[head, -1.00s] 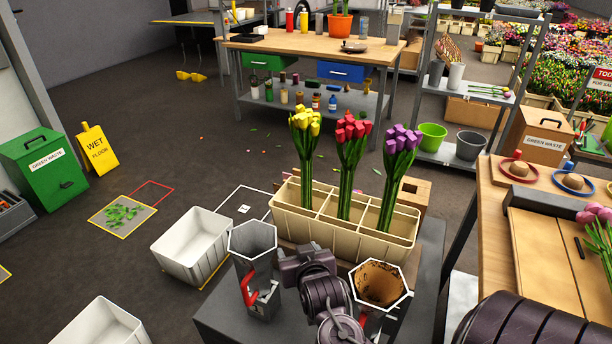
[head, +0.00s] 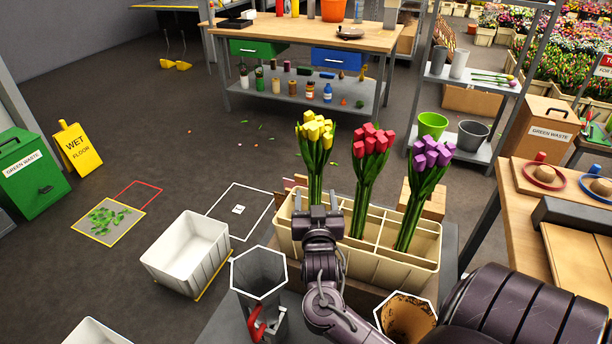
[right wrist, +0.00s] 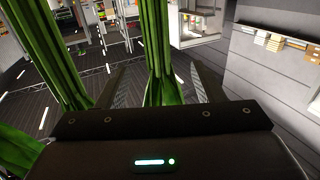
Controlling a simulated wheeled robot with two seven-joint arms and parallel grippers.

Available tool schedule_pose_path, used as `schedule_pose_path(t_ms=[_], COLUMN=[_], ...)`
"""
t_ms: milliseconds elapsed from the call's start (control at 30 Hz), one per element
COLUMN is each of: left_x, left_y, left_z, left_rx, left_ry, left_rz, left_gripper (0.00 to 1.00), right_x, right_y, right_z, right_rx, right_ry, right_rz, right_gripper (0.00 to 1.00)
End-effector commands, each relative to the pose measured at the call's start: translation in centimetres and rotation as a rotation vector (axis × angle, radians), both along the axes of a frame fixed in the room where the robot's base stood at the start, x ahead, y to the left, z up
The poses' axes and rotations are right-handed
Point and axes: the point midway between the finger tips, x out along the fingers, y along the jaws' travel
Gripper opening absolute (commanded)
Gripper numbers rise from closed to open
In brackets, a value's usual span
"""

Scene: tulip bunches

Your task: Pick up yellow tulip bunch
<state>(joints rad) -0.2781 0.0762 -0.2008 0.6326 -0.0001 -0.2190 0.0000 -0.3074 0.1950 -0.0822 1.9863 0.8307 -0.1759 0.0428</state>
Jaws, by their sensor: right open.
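The yellow tulip bunch (head: 315,130) stands upright in the left compartment of a cream divided crate (head: 385,272). Its green stems also show in the right wrist view (right wrist: 160,55). My right gripper (head: 318,197) is open at the left end of the crate, in front of the stems and below the blossoms. In the right wrist view, its open fingers (right wrist: 158,85) stand on either side of the stems, with gaps at both sides. The lower stems are hidden by the gripper and crate. My left gripper is not in view.
The red bunch (head: 370,145) and purple bunch (head: 428,160) stand in the crate to the right. A grey hexagonal vase (head: 260,280) and a brown-lined vase (head: 408,318) stand in front. A white bin (head: 187,250) is on the floor at left.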

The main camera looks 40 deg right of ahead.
Motion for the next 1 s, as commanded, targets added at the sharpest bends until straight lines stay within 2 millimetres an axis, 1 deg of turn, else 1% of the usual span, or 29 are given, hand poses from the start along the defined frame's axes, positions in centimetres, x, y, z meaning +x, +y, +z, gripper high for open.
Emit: schedule_pose_path(t_ms=[67, 133, 333, 400, 467, 567, 633, 800, 900, 933, 1000], left_x=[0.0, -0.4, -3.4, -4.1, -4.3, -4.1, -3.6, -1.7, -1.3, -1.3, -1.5], left_y=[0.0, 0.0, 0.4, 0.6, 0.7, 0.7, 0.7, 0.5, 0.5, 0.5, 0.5], left_z=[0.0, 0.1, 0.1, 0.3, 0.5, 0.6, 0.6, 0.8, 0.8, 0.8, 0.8], left_rx=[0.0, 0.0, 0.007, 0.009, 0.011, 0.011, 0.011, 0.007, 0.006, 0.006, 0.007], left_ry=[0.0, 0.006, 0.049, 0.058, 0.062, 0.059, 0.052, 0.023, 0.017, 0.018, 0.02], left_rz=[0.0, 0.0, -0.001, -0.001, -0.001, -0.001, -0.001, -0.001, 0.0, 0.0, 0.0], left_gripper=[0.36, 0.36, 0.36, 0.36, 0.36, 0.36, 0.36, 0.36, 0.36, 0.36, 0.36], right_x=[0.3, 0.9, 2.6, 3.4, 4.1, 5.1, 5.6, 5.9, 5.9, 5.9, 5.9], right_y=[-0.2, -0.7, -2.2, -2.9, -3.6, -4.5, -4.9, -5.1, -5.1, -5.1, -5.0], right_z=[0.0, 0.1, 0.1, 0.2, 0.2, 0.1, 0.0, -0.1, -0.1, -0.1, -0.1], right_rx=[-0.001, -0.002, -0.002, -0.004, -0.003, -0.002, -0.001, 0.002, 0.002, 0.002, 0.001], right_ry=[0.001, 0.0, 0.0, 0.0, 0.001, 0.001, 0.002, 0.001, 0.001, 0.001, 0.002], right_rz=[0.0, 0.001, 0.0, 0.001, 0.0, 0.0, 0.001, 0.002, 0.002, 0.002, 0.002], right_gripper=[0.61, 0.61, 0.61, 0.61, 0.61, 0.61, 0.61, 0.61, 0.61, 0.59, 0.5])
